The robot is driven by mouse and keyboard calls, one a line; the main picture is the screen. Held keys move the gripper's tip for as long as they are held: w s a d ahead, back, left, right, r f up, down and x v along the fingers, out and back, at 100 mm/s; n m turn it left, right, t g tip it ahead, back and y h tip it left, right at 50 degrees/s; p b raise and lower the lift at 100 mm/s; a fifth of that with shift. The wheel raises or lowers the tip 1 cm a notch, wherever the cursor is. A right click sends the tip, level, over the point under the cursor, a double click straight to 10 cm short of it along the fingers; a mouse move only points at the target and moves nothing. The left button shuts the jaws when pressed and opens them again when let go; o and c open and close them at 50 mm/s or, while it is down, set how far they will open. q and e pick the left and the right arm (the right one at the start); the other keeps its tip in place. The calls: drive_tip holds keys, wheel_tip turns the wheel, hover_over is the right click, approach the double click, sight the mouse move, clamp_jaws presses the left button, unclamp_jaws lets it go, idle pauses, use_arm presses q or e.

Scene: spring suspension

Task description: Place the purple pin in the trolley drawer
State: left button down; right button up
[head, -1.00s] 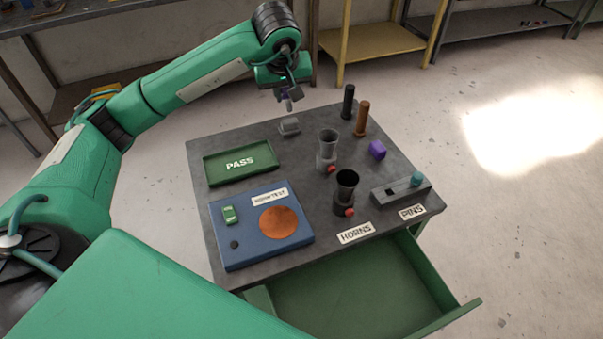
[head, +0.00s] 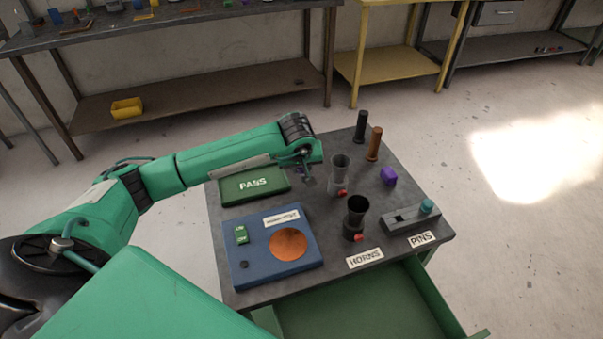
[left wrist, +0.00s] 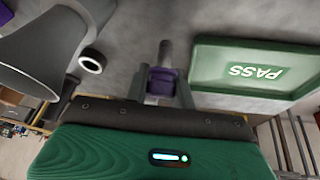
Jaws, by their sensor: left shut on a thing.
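My left gripper (head: 307,178) is over the back half of the trolley top, between the green PASS tray and the grey horn. In the left wrist view its fingers (left wrist: 162,88) are shut on a purple pin (left wrist: 161,80) with a grey shaft pointing away from the gripper. In the head view the pin is mostly hidden by the arm. The green trolley drawer (head: 360,312) is pulled open at the front and its visible floor looks empty. My right gripper is not in view.
The green PASS tray (head: 254,185) and blue test box (head: 250,275) are on the left.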

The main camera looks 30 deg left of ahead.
sight(301, 184)
use_arm(q)
wheel_tip(301, 184, down, 3)
drive_tip(key=shift+r, duration=0.15)
drive_tip(key=shift+f, duration=0.25)
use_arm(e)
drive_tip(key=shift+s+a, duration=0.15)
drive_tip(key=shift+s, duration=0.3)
